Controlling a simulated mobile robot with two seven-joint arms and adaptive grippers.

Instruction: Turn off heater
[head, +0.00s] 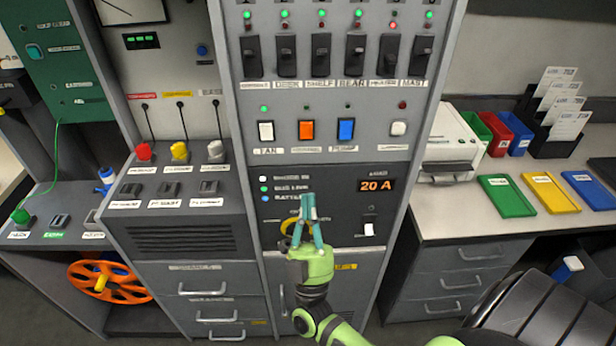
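A row of black breaker switches runs along the top of the grey central panel. The label under the fifth breaker (389,56) is blurred and may read heater. A red lamp is lit above this breaker, and its lever looks lower than its neighbours' levers. Below are a white fan switch (266,131), an orange switch (306,130), a blue switch (346,129) and a white switch (398,129); most of their labels are unclear. My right gripper (308,199) has its teal fingertips together, empty, in front of the lower panel, below the coloured switches. My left gripper is out of view.
A display (376,185) reads 20 A, with a white rocker (369,229) below it. A side console (180,205) with coloured plugs stands left. The right counter (455,205) holds a printer, bins and coloured trays. A dark chair (545,315) is at lower right.

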